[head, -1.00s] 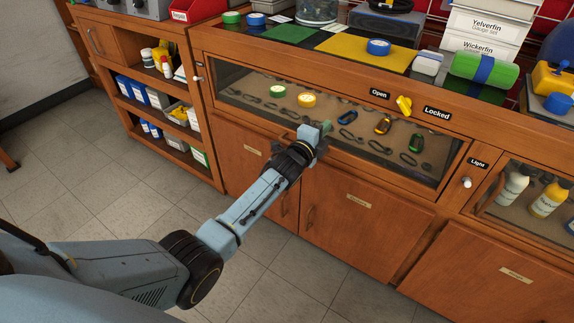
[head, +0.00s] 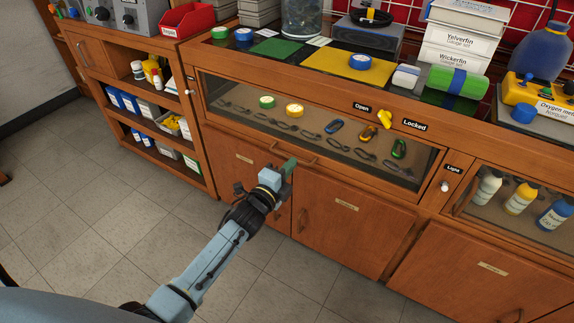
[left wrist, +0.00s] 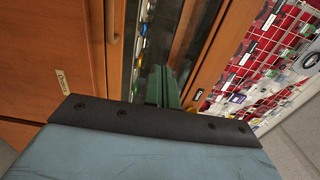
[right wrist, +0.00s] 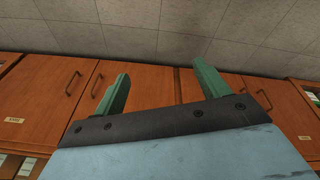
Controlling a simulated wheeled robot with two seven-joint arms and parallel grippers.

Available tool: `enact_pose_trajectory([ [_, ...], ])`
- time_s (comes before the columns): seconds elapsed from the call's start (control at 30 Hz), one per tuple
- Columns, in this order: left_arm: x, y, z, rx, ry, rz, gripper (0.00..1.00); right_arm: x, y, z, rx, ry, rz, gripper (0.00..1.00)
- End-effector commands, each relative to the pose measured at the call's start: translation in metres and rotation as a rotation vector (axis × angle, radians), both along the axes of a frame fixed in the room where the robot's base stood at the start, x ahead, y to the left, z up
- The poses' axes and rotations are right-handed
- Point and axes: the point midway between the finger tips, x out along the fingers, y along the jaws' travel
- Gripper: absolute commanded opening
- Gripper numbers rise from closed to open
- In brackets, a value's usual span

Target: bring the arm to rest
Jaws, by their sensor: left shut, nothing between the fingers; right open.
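My left gripper (head: 289,168) is in front of the wooden bench, just below the glass-fronted drawer (head: 300,135), near the drawer's handle (head: 293,157). Its green fingers are together and hold nothing; they also show closed in the left wrist view (left wrist: 163,88). I cannot tell whether they touch the handle. My right gripper is outside the head view. In the right wrist view its two green fingers (right wrist: 160,90) are spread wide with nothing between them, facing wooden cabinet doors (right wrist: 55,85).
The bench top holds a yellow mat (head: 350,64), a green roll (head: 458,80), white boxes (head: 455,38) and a yellow meter (head: 540,90). A yellow knob (head: 385,119) sits between "Open" and "Locked" labels. Open shelves (head: 150,105) stand left. The tiled floor (head: 90,200) is clear.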

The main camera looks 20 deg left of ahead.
Motion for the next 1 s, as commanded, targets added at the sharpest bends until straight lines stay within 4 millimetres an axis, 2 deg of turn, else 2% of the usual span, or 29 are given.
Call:
enact_pose_trajectory([
  [0.1,-0.008,0.002,0.001,0.0,0.0,0.0,0.0,-0.001,-0.003,-0.006,-0.005,0.004,0.0,0.74],
  [0.33,-0.013,0.003,-0.003,-0.011,0.014,0.006,0.0,-0.001,-0.004,-0.009,-0.006,0.004,0.0,0.74],
  [0.47,-0.03,0.013,-0.026,-0.114,0.131,0.057,0.0,-0.001,-0.004,-0.009,-0.006,0.004,0.0,0.74],
  [0.57,-0.061,0.025,-0.058,-0.277,0.308,0.152,0.0,-0.001,-0.004,-0.009,-0.006,0.004,0.0,0.74],
  [0.73,-0.141,0.043,-0.116,-0.603,0.65,0.399,0.0,-0.001,-0.004,-0.009,-0.006,0.004,0.0,0.74],
  [0.9,-0.216,0.048,-0.147,-0.828,0.889,0.642,0.0,-0.001,-0.004,-0.009,-0.006,0.004,0.0,0.74],
  [1.0,-0.254,0.048,-0.157,-0.914,0.988,0.767,0.0,-0.001,-0.004,-0.009,-0.006,0.004,0.0,0.74],
])
